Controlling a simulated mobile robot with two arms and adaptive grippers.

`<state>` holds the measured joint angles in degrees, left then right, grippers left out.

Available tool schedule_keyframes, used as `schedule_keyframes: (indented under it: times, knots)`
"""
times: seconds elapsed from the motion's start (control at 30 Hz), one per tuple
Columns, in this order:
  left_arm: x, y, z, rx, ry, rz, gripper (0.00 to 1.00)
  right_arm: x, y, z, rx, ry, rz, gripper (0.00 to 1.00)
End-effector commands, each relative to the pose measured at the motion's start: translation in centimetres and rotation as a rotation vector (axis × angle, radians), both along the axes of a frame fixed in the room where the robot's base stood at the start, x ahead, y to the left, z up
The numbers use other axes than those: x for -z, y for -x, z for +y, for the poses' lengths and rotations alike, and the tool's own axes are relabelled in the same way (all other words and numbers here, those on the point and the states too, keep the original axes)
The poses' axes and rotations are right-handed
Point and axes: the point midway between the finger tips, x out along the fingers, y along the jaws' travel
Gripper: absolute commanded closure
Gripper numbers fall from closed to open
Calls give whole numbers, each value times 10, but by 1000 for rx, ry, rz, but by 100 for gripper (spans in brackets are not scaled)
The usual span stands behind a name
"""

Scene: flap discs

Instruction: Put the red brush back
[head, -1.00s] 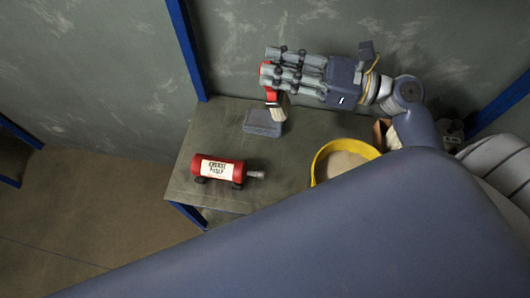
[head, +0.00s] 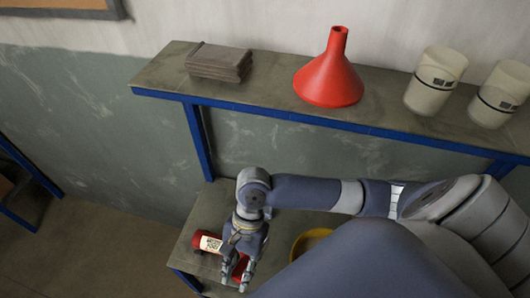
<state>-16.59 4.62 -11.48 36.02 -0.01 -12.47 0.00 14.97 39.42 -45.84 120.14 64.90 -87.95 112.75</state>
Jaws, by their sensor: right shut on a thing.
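My right gripper (head: 234,282) reaches down over the lower table, fingers pointing toward the bottom of the picture. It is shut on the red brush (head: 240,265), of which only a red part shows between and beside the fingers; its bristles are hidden. A red cylinder with a white label (head: 208,242) lies on the table just left of the gripper, partly covered by it. I cannot tell whether the brush touches the table. My left gripper is not in view.
A yellow-rimmed container (head: 303,243) stands right of the gripper, mostly behind my arm. The shelf above (head: 270,88) holds a stack of grey sheets (head: 218,62), a red funnel (head: 329,76) and two pale canisters (head: 434,82).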

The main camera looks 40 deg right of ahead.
Motion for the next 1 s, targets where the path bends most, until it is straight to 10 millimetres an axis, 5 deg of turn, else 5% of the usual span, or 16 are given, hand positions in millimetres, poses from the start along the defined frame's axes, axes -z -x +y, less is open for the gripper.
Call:
schedule_keyframes:
  times: [0.03, 0.23, 0.5, 1.0]
  knots:
    - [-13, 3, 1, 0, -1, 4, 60, -2, 6, -12, -43, 39, -22, 100]
    - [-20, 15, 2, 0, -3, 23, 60, 16, 15, -36, -132, 103, -74, 100]
    - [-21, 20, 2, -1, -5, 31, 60, 65, 16, -37, -139, 105, -78, 100]
    - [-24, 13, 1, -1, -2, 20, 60, 113, 16, -37, -139, 103, -81, 100]
